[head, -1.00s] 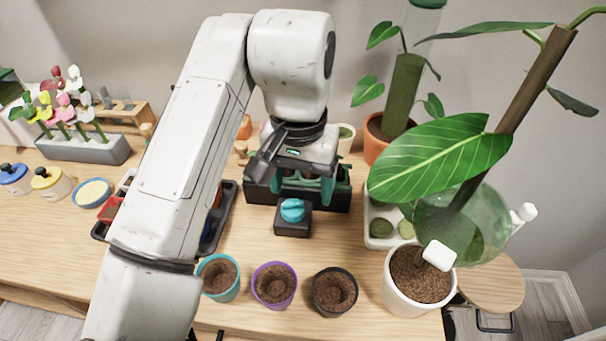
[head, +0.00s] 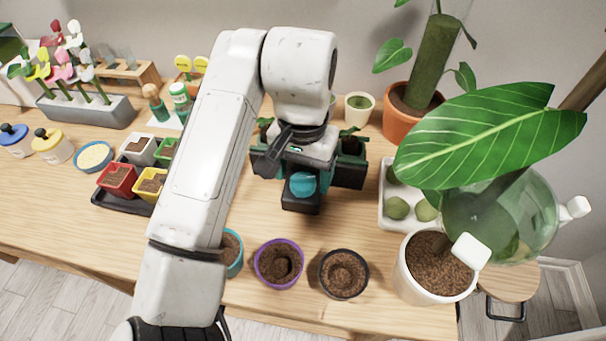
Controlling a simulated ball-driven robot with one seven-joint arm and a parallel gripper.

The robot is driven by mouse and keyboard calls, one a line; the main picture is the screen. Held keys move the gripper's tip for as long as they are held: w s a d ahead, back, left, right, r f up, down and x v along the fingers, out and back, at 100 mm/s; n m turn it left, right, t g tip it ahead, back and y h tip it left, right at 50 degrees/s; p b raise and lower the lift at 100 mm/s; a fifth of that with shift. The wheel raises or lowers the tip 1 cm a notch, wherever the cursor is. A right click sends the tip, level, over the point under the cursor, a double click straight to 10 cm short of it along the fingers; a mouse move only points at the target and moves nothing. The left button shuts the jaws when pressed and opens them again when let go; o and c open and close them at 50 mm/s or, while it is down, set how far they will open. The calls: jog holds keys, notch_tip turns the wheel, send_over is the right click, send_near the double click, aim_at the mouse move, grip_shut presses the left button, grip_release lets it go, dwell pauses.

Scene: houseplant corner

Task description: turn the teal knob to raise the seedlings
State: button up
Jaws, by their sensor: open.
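The teal knob (head: 302,184) sits on top of a small black box (head: 301,203) near the middle of the table. A dark seedling tray (head: 349,173) stands just behind it, with some green leaves showing at its ends. My gripper (head: 303,178) is above the knob and the tray, pointing down. Its jaws are open, and they overlap the knob's back side in the picture. I cannot tell whether they touch the knob. The arm and the gripper hide most of the seedlings.
Purple (head: 279,262) and black (head: 343,273) soil pots stand in front. A white pot (head: 433,265) with a large-leaved plant and a glass globe (head: 500,215) are at right. A white tray (head: 393,222) with green balls lies beside them. A colored-pot tray (head: 122,201) is at left.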

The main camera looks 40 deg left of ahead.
jog(key=shift+f, duration=0.4)
jog(key=c, duration=1)
jog(key=shift+r+m+p, duration=0.2)
jog(key=shift+m+p, duration=0.4)
jog(key=shift+p, duration=0.2)
jog(key=shift+c, duration=0.2)
jog(key=shift+f+m+p, duration=0.15)
jog(key=shift+m+p, duration=0.35)
jog(key=shift+m, duration=0.3)
jog(key=o, duration=1)
jog(key=shift+o, duration=0.2)
